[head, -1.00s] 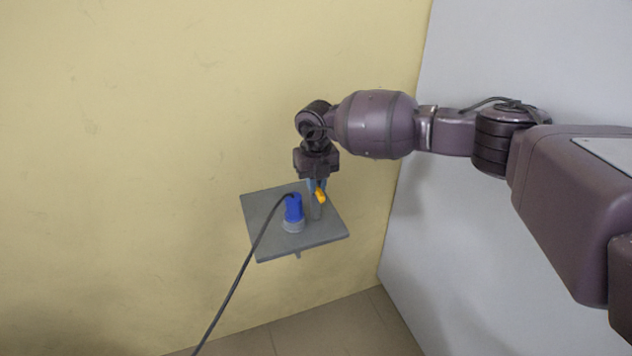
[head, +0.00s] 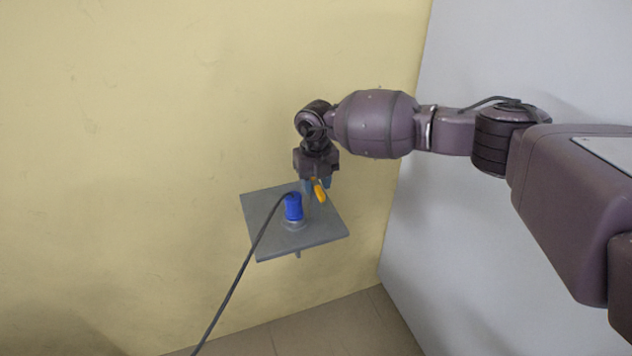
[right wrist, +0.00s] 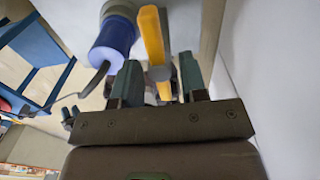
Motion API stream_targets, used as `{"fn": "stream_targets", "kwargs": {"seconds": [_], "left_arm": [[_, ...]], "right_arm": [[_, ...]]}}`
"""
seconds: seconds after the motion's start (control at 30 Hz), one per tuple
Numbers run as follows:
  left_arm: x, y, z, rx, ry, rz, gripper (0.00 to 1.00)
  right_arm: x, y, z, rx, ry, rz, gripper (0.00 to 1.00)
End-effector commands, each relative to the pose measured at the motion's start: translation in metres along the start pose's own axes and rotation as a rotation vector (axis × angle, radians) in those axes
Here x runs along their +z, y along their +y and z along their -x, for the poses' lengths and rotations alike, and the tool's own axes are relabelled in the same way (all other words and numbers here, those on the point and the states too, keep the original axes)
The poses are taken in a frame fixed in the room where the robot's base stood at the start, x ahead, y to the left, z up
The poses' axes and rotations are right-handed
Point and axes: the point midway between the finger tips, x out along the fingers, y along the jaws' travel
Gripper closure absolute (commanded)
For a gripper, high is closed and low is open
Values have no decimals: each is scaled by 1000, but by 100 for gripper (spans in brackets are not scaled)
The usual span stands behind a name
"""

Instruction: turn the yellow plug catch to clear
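The yellow catch (head: 320,191) is a narrow bar on the grey panel, just right of the blue plug (head: 293,207). The plug stands on a round grey socket (head: 293,224), and a black cable leaves its top. My right gripper (head: 318,185) is over the catch with its fingers apart. In the right wrist view the fingers (right wrist: 160,85) stand on either side of the yellow catch (right wrist: 153,38), with gaps showing. The blue plug (right wrist: 112,42) is left of it there. My left gripper is not in view.
The square grey panel (head: 265,244) juts out in front of the yellow wall (head: 150,130). A light grey wall (head: 520,60) is at right. The black cable (head: 235,285) hangs down to the left. A blue frame (right wrist: 42,62) shows at left in the right wrist view.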

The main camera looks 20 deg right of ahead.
Motion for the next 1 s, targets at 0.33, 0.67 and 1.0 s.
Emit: {"fn": "stream_targets", "kwargs": {"seconds": [0.33,0.67,1.0], "left_arm": [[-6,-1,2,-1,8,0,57],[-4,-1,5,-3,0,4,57],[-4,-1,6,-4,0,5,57]], "right_arm": [[1,-1,34,0,-6,-1,61],[0,0,90,0,-4,0,61],[0,0,108,0,0,0,61]]}}
